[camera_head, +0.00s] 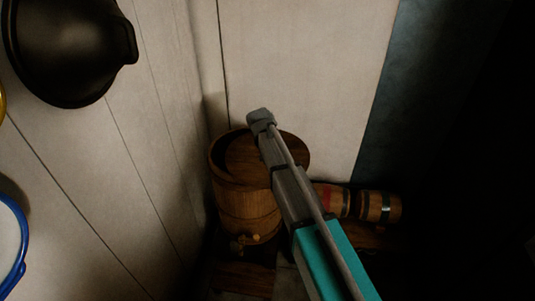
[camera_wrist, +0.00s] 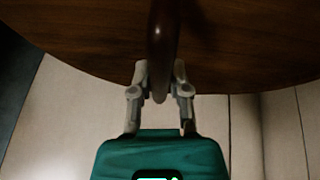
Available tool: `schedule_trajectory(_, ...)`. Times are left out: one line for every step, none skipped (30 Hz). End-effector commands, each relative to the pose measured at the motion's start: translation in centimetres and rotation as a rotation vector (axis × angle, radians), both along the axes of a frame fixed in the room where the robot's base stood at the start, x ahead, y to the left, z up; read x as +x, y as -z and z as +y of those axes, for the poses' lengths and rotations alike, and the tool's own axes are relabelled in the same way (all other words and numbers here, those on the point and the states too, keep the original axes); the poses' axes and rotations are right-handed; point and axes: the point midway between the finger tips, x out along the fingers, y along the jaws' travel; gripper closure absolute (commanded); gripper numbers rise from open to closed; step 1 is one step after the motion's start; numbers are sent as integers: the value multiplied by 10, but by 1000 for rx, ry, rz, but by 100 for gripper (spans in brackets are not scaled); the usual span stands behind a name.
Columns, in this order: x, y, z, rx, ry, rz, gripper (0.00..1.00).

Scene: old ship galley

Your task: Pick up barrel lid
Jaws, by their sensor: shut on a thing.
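The barrel lid (camera_wrist: 90,45) is a dark brown wooden disc that fills the top of the wrist view. A dark, rounded handle (camera_wrist: 162,40) stands out from it. My gripper (camera_wrist: 161,72) is shut on this handle, one finger on each side. In the head view, the wooden barrel (camera_head: 240,203) stands in the corner with a small tap low on its front. The lid (camera_head: 241,156) shows at its top, partly behind my arm. I cannot tell whether the lid rests on the barrel or is raised.
Pale plank walls stand close to the left of and behind the barrel. Two small kegs (camera_head: 378,207) (camera_head: 332,199) lie to its right. A black pan-like object (camera_head: 68,45) and a blue ring (camera_head: 14,240) hang on the left wall. The far right is dark.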

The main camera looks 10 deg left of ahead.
Motion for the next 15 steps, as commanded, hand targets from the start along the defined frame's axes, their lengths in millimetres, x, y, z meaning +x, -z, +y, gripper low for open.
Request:
schedule_trajectory(0,0,0,-1,-1,1,100)
schedule_trajectory(0,0,0,-1,-1,1,100)
schedule_trajectory(0,0,0,-1,-1,1,100)
schedule_trajectory(0,-1,0,-1,-1,1,100)
schedule_trajectory(0,-1,0,-1,-1,1,100)
schedule_trajectory(0,-2,0,-1,-1,1,100)
schedule_trajectory(0,-2,0,-1,-1,1,100)
schedule_trajectory(0,-3,0,-1,-1,1,100)
schedule_trajectory(0,-4,0,-1,-1,1,100)
schedule_trajectory(0,-5,0,-1,-1,1,100)
schedule_trajectory(0,-7,0,-1,-1,1,100)
schedule_trajectory(0,-8,0,-1,-1,1,100)
schedule_trajectory(0,-10,0,-1,-1,1,100)
schedule_trajectory(0,-12,0,0,-1,0,100)
schedule_trajectory(0,-14,0,0,-1,0,100)
